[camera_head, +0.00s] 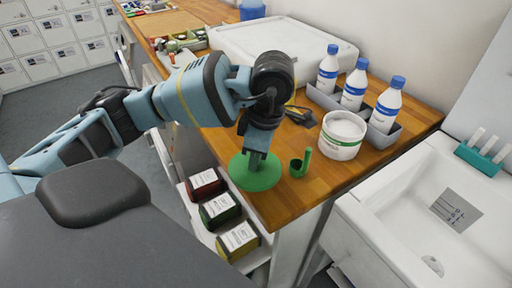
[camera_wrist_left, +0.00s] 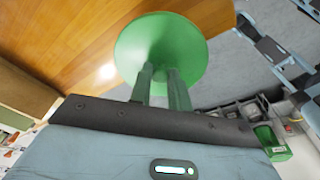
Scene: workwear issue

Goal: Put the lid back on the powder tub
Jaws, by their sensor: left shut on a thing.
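The powder tub (camera_head: 342,143) is white with a green band and stands open on the wooden worktop, white powder showing inside. The green round lid (camera_head: 258,181) is at the worktop's front edge, left of the tub and apart from it. My left gripper (camera_head: 256,159) points down and is shut on the lid's middle. In the left wrist view, the two fingers (camera_wrist_left: 161,76) meet the green lid (camera_wrist_left: 150,38); the grasped part is partly hidden. I cannot tell whether the lid touches the wood. My right gripper is not in view.
A green scoop (camera_head: 299,166) stands between lid and tub. Several blue-capped bottles (camera_head: 353,90) stand in a grey tray (camera_head: 381,137) behind the tub. A dark object (camera_head: 299,115) lies left of them. A sink (camera_head: 430,220) is at right. Labelled packs (camera_head: 220,208) sit below the edge.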

